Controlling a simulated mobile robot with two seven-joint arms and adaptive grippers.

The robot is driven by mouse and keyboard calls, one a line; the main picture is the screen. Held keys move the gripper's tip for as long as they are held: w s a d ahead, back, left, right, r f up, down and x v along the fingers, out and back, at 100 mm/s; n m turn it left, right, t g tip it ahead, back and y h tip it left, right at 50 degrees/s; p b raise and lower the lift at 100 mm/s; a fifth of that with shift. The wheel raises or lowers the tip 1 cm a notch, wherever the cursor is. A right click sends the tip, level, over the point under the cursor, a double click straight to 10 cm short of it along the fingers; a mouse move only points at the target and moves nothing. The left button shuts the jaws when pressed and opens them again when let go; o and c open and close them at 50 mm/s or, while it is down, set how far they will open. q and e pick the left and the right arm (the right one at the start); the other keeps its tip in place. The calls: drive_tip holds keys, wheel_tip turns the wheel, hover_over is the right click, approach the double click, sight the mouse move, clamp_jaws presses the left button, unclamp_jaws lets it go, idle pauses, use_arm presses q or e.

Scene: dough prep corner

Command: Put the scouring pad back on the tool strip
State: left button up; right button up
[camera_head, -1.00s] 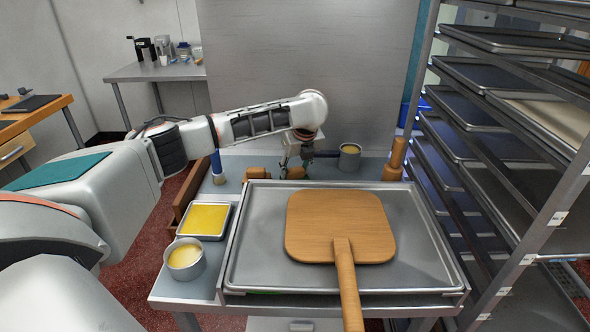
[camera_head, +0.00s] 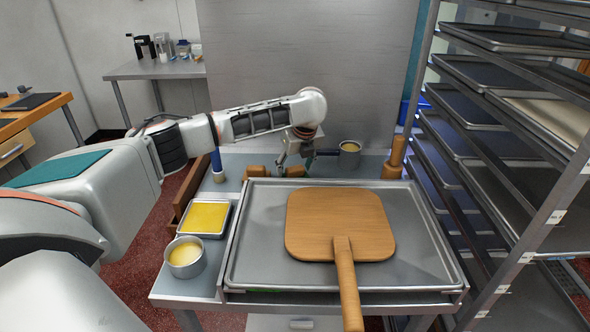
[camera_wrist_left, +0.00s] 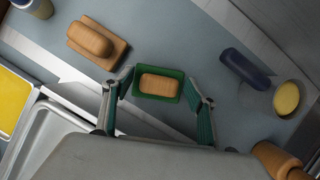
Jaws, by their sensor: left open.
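A green pad with a wooden block on top, which looks like the scouring pad (camera_wrist_left: 158,86), lies on the grey table between my left fingertips in the left wrist view. My left gripper (camera_wrist_left: 160,95) is open around it, with a gap on both sides. In the head view the left gripper (camera_head: 295,163) points down at the back of the table, and the pad (camera_head: 295,171) is partly hidden below it. I cannot clearly identify the tool strip; a pale strip (camera_wrist_left: 245,30) runs along the table's far side in the wrist view. My right gripper is not in view.
A wooden block tool (camera_wrist_left: 92,40) lies left of the pad. A dark-handled pan with yellow contents (camera_head: 349,155) stands to the right. A large metal tray (camera_head: 420,265) with a wooden peel (camera_head: 340,225) fills the front. A tray rack (camera_head: 545,210) stands at right.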

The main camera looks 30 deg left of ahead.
use_arm(q)
drive_tip(key=p+v, duration=0.2)
drive_tip(key=v, duration=1)
drive_tip(key=shift+p, duration=0.3)
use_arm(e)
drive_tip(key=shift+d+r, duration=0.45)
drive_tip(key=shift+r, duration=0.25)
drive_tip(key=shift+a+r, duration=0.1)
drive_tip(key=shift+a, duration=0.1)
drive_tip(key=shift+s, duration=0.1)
